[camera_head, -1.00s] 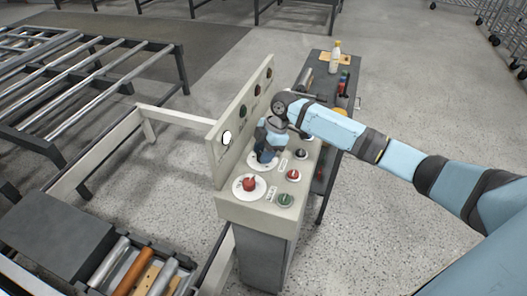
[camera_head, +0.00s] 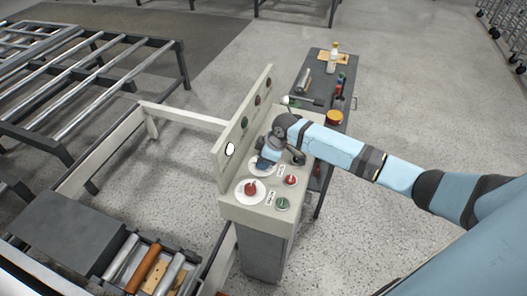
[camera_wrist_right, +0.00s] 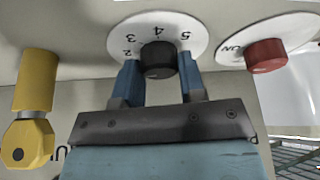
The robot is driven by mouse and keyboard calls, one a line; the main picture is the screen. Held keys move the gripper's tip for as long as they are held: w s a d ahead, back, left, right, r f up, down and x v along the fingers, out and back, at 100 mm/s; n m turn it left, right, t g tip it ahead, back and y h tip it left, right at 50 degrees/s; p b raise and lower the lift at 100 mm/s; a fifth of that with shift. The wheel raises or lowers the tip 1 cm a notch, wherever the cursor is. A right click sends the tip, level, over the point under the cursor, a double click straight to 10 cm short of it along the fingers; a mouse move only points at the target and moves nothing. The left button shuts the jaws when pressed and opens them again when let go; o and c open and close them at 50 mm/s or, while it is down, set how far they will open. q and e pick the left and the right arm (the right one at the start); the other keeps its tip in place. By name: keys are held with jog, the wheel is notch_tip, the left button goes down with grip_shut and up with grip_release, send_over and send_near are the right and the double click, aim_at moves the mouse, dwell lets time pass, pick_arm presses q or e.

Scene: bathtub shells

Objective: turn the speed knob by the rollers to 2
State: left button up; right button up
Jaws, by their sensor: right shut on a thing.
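The black speed knob (camera_wrist_right: 158,58) sits on a white dial (camera_wrist_right: 193,33) marked 2, 3, 4 and 5 in the right wrist view. My right gripper (camera_wrist_right: 158,72) has its two blue fingers on either side of this knob and is shut on it. The knob's pointer mark cannot be made out. In the head view my right gripper (camera_head: 264,163) reaches down onto the control panel's white dial (camera_head: 256,171) and hides the knob. Several rollers (camera_head: 146,269) lie at the lower left. My left gripper is not in view.
A red knob (camera_head: 250,188) on its own white dial is close by. Red (camera_head: 290,180) and green (camera_head: 283,204) buttons sit to the right. An upright back panel (camera_head: 236,140) stands close on the left. A yellow part (camera_wrist_right: 34,90) shows in the wrist view. A cart with a bottle (camera_head: 333,58) stands behind.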

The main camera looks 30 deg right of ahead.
jog(key=shift+r+m+t+p, duration=0.1)
jog(key=shift+m+t+p, duration=0.2)
jog(key=shift+m+p, duration=0.65)
jog(key=o, duration=0.9)
jog(key=shift+c, duration=0.2)
jog(key=shift+o, duration=0.3)
